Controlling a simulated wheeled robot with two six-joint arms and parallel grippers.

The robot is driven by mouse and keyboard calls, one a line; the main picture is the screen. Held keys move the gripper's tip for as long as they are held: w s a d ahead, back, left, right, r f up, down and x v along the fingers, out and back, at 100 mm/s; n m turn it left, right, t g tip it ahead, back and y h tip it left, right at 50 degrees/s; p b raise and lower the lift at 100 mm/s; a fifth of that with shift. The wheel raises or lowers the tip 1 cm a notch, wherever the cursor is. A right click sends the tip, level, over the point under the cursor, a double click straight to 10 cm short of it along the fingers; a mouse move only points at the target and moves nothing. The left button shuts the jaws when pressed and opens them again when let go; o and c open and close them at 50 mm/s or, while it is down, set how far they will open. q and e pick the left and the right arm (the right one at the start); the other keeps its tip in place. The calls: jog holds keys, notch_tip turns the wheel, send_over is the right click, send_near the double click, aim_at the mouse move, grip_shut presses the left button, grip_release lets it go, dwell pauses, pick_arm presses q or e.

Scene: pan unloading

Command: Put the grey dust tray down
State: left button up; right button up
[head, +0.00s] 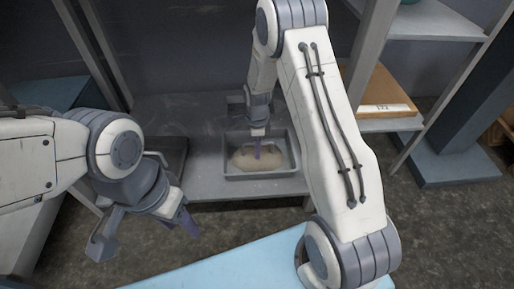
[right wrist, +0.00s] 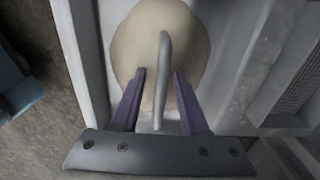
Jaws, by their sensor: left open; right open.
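The grey dust tray (head: 262,175) rests on the low grey shelf in the head view. A beige dust heap (head: 244,160) lies in it and also shows in the right wrist view (right wrist: 135,45). My right gripper (head: 257,151) reaches down over the tray. In the right wrist view, its purple fingers (right wrist: 160,85) are open on either side of a thin grey upright bar (right wrist: 163,55), with gaps visible. Whether the bar is part of the tray is unclear. My left gripper (head: 145,232) is open and empty, in front of the shelf at the left.
A dark, shallow tray-like thing (head: 171,152) sits left of the dust tray, partly hidden by my left arm. A wooden box labelled 122 (head: 383,95) stands on a shelf at the right. A light blue surface (head: 225,265) lies in front. Shelf posts flank the bay.

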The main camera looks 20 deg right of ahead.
notch_tip(320, 180, up, 11)
jog(key=p, duration=0.7)
jog(key=s+a+r+n, duration=1.5)
jog(key=n, duration=0.1)
jog(key=s+r+n+y, duration=0.1)
jog(key=s+r+n, duration=0.3)
jog(key=s+n, duration=0.8)
jog(key=shift+s+a+n, duration=0.3)
jog(key=shift+s, duration=0.55)
